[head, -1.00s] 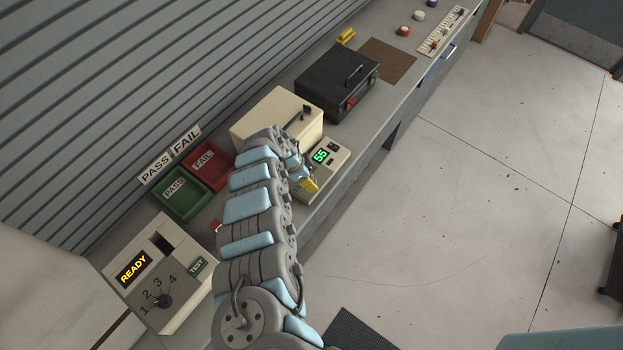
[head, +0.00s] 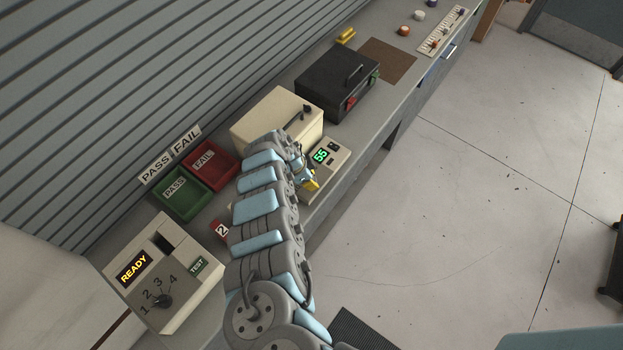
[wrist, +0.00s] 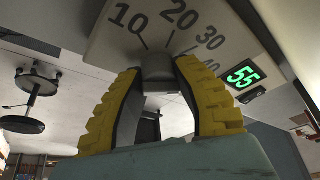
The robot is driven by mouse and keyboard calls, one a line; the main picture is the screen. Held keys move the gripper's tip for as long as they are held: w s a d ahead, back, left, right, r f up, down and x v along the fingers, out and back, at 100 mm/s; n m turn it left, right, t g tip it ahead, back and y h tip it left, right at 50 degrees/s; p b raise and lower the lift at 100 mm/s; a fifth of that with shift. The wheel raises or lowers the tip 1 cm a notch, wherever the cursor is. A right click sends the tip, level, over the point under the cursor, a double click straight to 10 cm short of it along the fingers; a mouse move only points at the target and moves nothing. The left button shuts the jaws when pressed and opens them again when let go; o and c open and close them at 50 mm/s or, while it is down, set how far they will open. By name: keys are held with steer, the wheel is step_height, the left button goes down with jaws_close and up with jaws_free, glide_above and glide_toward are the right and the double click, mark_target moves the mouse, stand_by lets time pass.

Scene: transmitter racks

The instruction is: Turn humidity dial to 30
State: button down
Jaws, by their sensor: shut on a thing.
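The humidity unit (head: 333,160) is a pale box with a green display reading 55, on the bench beside a cream box. In the wrist view its face (wrist: 115,40) is marked 10, 20, 30 and a partly hidden 40. The grey dial knob (wrist: 158,68) sits between the yellow fingertips of my gripper (wrist: 158,74). My gripper is shut on the knob. The knob's pointer cannot be made out. In the head view my gripper (head: 309,182) is at the unit's near end, and my arm and gripper hide the dial.
The cream box (head: 275,118) and a black case (head: 338,82) stand behind and beside the unit. Green (head: 182,192) and red (head: 209,163) trays and a READY tester (head: 165,270) are at left. Open floor (head: 450,220) lies right of the bench.

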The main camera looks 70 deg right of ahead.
steer(key=shift+n+p, duration=0.3)
steer(key=shift+p, duration=0.05)
steer(key=n+t+h+p, duration=0.1)
steer(key=n+p, duration=0.1)
steer(key=n, duration=0.1)
steer(key=shift+s+r+p, duration=0.1)
steer(key=shift+p, duration=0.2)
steer(key=shift+n+t+h+p, duration=0.3)
steer(key=shift+n+t+p, duration=0.5)
steer(key=shift+n, duration=1.2)
steer(key=shift+f, duration=0.2)
steer(key=c, duration=0.7)
jaws_free()
steer(key=shift+d, duration=0.1)
steer(key=shift+c, duration=0.2)
steer(key=shift+r, duration=0.1)
